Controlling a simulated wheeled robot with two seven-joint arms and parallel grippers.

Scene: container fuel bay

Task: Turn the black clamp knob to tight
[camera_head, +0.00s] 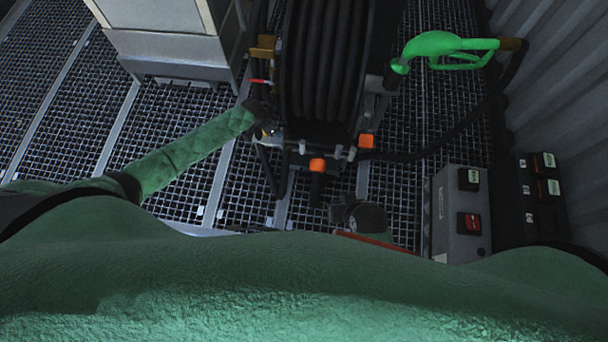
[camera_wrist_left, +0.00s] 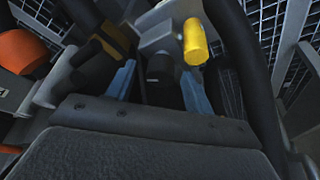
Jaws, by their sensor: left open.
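The black clamp knob (camera_wrist_left: 160,67) shows in the left wrist view as a short dark cylinder on a light metal fitting. My left gripper (camera_wrist_left: 157,88) is open, with one blue finger on each side of the knob. I cannot tell whether either finger touches it. In the head view my left gripper (camera_head: 265,124) is at the left side of the hose reel's lower frame, where the knob cannot be made out. A dark shape low in the head view looks like my right gripper (camera_head: 358,214); its fingers are not clear.
A yellow cylinder (camera_wrist_left: 195,42) sits right beside the knob. Orange knobs (camera_head: 318,165) are on the frame below the hose reel (camera_head: 322,60). A green fuel nozzle (camera_head: 440,46) hangs at upper right. A grey switch box (camera_head: 461,215) stands at lower right. Grated floor lies left.

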